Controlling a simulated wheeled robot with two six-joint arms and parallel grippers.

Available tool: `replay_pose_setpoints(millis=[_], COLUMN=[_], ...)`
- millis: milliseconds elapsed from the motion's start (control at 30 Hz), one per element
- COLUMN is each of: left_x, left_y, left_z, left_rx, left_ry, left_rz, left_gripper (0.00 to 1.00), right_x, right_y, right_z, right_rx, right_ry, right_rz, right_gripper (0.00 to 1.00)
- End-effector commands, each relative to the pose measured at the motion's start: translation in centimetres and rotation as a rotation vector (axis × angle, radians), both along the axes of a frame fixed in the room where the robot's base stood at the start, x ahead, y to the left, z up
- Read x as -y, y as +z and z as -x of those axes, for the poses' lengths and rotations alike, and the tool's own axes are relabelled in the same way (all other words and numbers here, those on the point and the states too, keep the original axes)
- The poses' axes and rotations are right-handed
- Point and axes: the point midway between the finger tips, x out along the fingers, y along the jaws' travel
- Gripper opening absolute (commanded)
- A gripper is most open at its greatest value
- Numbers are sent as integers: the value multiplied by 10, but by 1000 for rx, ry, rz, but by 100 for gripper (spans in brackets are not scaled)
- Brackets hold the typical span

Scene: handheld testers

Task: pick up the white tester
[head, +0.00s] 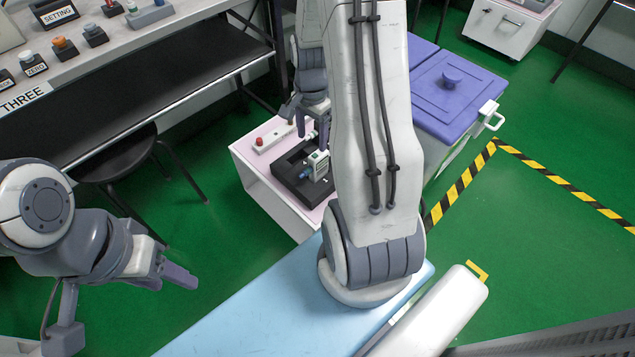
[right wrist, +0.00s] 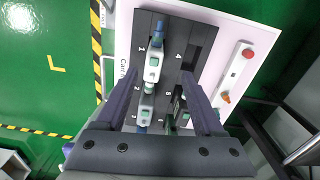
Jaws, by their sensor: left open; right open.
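A black tray (head: 284,178) with numbered slots lies on a pale pink cart top; it also shows in the right wrist view (right wrist: 203,38). In that view a white tester with a teal screen (right wrist: 152,66) lies in the slot marked 1. A second pale tester with a green screen (right wrist: 147,103) lies by the mark 2, and a dark tester (right wrist: 179,104) lies to its right. One white tester (head: 319,163) shows in the head view. My right gripper (right wrist: 158,76) is open above the tray, its fingers either side of the testers. My left gripper (head: 180,277) is open and empty, away from the cart.
A pale strip with a red button (head: 271,138) lies beside the tray on the cart (head: 262,192). A bin with a purple lid (head: 458,85) stands right of the cart. A workbench (head: 190,28) and black stool (head: 118,155) are at the left.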

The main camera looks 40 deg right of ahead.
Motion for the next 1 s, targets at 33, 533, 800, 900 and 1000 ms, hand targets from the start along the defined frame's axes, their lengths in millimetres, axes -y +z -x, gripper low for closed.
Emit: replay_pose_setpoints(millis=[33,533,800,900,1000], left_x=[0,0,0,0,0], left_y=[-13,-42,-60,-72,-78], left_z=[0,0,0,0,0], left_rx=[1,1,1,1,0], left_ry=[0,0,0,0,0], left_rz=[1,1,1,1,0], left_gripper=[54,54,54,54,54], right_x=[9,19,16,14,14], right_y=[-17,-78,-102,-118,-129], right_z=[3,5,7,8,8], right_rx=[-3,-4,-4,-4,-4], right_ry=[-40,-96,-95,-95,-95], right_rz=[-1,0,1,0,0], right_gripper=[70,70,70,70,70])
